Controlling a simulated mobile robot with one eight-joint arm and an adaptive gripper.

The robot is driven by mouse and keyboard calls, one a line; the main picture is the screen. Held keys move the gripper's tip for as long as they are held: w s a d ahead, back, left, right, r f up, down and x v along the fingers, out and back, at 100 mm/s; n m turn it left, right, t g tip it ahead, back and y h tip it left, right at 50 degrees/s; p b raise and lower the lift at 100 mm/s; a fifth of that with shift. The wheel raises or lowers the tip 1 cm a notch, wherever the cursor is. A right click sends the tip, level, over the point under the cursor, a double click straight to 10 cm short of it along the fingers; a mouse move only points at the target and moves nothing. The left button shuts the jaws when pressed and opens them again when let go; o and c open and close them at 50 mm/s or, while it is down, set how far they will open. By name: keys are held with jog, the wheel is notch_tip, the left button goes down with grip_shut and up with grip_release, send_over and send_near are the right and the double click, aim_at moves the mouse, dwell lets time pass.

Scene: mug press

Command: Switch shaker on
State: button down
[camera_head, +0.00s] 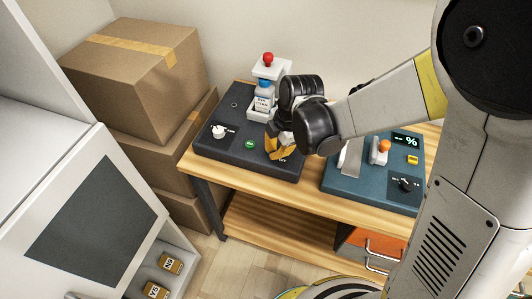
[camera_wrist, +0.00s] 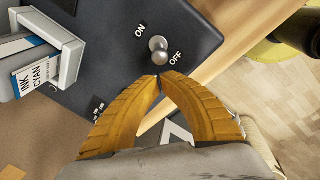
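The shaker is a dark grey box (camera_head: 225,158) on the wooden table, with a white holder (camera_head: 256,112) carrying a bottle labelled in cyan (camera_head: 263,97). In the wrist view, a silver toggle switch (camera_wrist: 158,49) stands on the dark panel (camera_wrist: 110,72) between the words ON and OFF. I cannot tell clearly which way it leans. My gripper (camera_wrist: 160,77) has yellow fingers with their tips together, empty, just below the switch on the OFF side in the picture. In the head view my gripper (camera_head: 280,151) is over the box's right side and hides the switch.
A blue device (camera_head: 357,190) with an orange knob (camera_head: 384,146) and a percent display stands to the right on the table. Cardboard boxes (camera_head: 135,90) are stacked at the left. A white cabinet (camera_head: 70,195) fills the left foreground.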

jog(key=shift+w+d+r, duration=0.1)
jog(key=shift+w+d, duration=0.1)
jog(key=shift+d, duration=0.05)
jog(key=shift+w+r+g+y, duration=0.15)
jog(key=shift+w+g+y, duration=0.15)
jog(key=shift+g, duration=0.4)
dwell(0.4)
jog(key=shift+w+d+r, duration=0.25)
jog(key=shift+w+d, duration=0.15)
jog(key=shift+w, duration=0.35)
dwell(0.9)
jog(key=shift+r+p, duration=0.15)
jog(key=shift+p, duration=0.15)
jog(key=shift+r+p, duration=0.5)
jog(key=shift+r, duration=0.2)
jog(key=shift+a, duration=0.1)
jog(key=shift+s+a, duration=0.1)
jog(key=shift+a, duration=0.1)
jog(key=a+r, duration=0.1)
jog(key=s+a+r+p, duration=0.1)
jog(key=a, duration=0.1)
jog(key=w+d+r+p, duration=0.3)
jog(key=r, duration=0.4)
jog(key=shift+w+d, duration=0.3)
jog(key=shift+d, duration=0.1)
